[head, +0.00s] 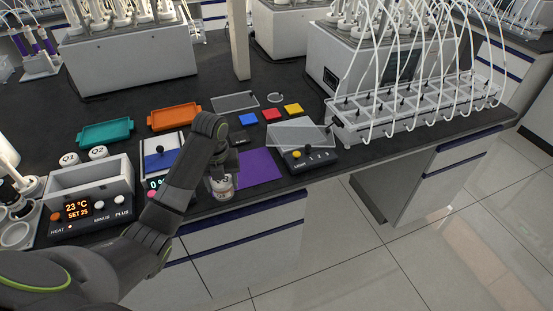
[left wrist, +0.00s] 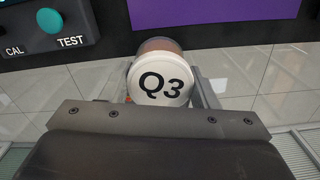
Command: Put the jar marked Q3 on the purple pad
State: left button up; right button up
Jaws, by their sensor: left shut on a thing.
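The jar marked Q3 (head: 223,190) has a white lid with black lettering, read clearly in the left wrist view (left wrist: 160,84). My left gripper (head: 221,180) is shut on it, with fingers on both sides of the jar. In the head view the jar is at the bench's front edge, just left of the purple pad (head: 261,168). The wrist view shows floor around the jar and the pad (left wrist: 212,12) apart from it, at the top. The pad's visible surface is bare; my arm partly hides the area left of it. My right gripper is not in view.
Jars marked Q1 (head: 69,158) and Q2 (head: 98,152) stand at the heater box (head: 90,183) on the left. A control box with a clear plate (head: 302,137) stands right of the pad.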

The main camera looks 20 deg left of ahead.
aim_at(242, 170)
jog(key=i+l+u, duration=0.1)
jog(key=i+u, duration=0.2)
jog(key=i, duration=0.7)
